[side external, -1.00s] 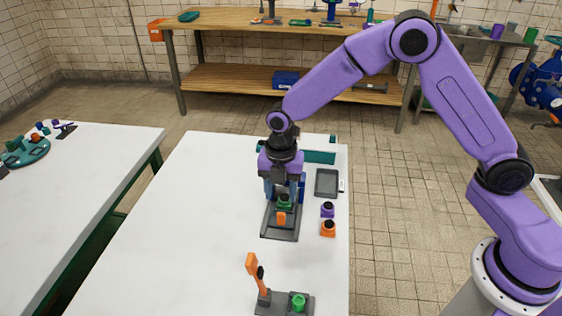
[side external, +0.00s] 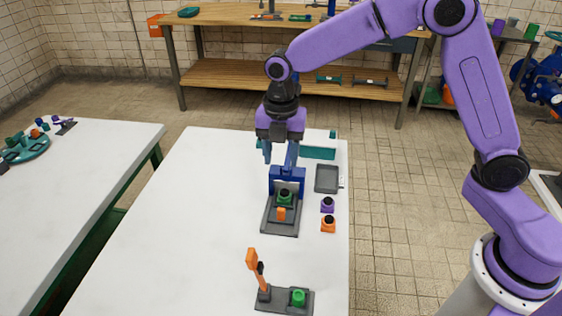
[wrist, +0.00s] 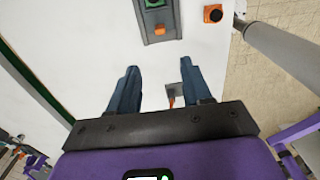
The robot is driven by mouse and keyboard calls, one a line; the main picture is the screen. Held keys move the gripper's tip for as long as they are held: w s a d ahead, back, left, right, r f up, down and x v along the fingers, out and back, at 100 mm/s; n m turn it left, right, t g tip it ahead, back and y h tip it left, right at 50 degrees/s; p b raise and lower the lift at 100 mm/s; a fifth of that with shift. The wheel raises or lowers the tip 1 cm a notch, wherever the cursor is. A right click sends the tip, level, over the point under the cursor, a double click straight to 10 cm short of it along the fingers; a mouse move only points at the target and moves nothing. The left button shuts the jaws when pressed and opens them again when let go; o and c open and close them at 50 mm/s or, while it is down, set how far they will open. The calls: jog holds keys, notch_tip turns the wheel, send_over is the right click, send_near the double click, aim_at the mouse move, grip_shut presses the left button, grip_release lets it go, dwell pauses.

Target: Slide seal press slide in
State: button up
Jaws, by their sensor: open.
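The press stands on the white table with a blue upright frame (side external: 287,174) at the back of a grey base (side external: 281,228). A green part with a dark top (side external: 284,195) sits at the foot of the frame. An orange tab (side external: 282,213) is on the near side of the green part. My gripper (side external: 278,159) is open and empty, above the press frame. How far the slide is in is unclear.
A purple piece (side external: 327,205) and an orange piece (side external: 328,224) stand right of the press. A grey tray (side external: 327,179) and teal bin (side external: 317,153) lie behind. A fixture with an orange lever (side external: 256,270) and green cylinder (side external: 298,297) is nearer. The table's left side is clear.

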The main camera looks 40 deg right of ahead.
aim_at(281, 209)
notch_tip(281, 209, down, 17)
jog(key=shift+f, duration=0.15)
dwell(0.5)
grip_shut()
